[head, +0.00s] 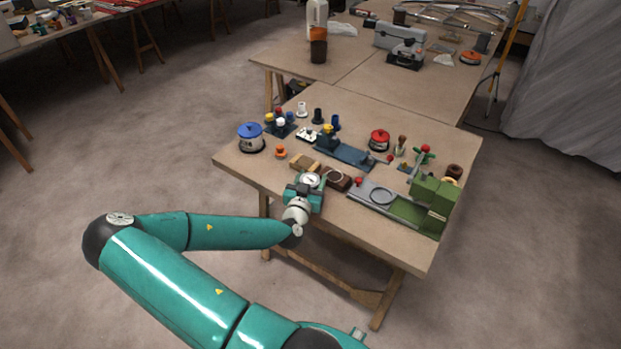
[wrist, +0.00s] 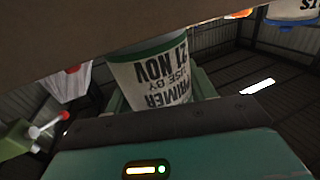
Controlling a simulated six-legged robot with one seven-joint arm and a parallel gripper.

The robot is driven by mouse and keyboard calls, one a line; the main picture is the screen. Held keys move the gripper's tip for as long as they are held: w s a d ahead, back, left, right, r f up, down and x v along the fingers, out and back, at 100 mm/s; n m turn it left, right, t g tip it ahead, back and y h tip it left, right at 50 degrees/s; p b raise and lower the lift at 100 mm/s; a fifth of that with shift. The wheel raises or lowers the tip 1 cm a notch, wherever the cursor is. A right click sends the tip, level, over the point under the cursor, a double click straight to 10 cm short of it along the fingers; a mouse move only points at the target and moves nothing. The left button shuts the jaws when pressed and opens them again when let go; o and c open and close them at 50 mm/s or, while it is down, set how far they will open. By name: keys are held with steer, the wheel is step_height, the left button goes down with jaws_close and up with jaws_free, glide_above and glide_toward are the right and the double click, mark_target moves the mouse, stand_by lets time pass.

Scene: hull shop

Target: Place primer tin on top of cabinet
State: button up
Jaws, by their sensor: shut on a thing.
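The primer tin (wrist: 165,75) fills the middle of the wrist view. It is white with a green rim, and its label reads PRIMER, USE BY 21 NOV, upside down in the picture. My gripper (head: 306,188) is shut on it at the near edge of the workbench. In the head view, a round pale top (head: 311,180) shows between the fingers and looks like the tin. I cannot tell whether the tin touches the bench. I cannot make out a cabinet in either view.
The bench (head: 235,171) is crowded: a blue-lidded pot (head: 250,138), a red-lidded pot (head: 379,140), a blue vice-like tool (head: 345,152) and a green machine (head: 432,203) with red knobs. A second table (head: 345,78) stands behind. Open floor lies left of the bench.

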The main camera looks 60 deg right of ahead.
steer(key=o, duration=1.3)
steer(key=shift+w+f, duration=0.1)
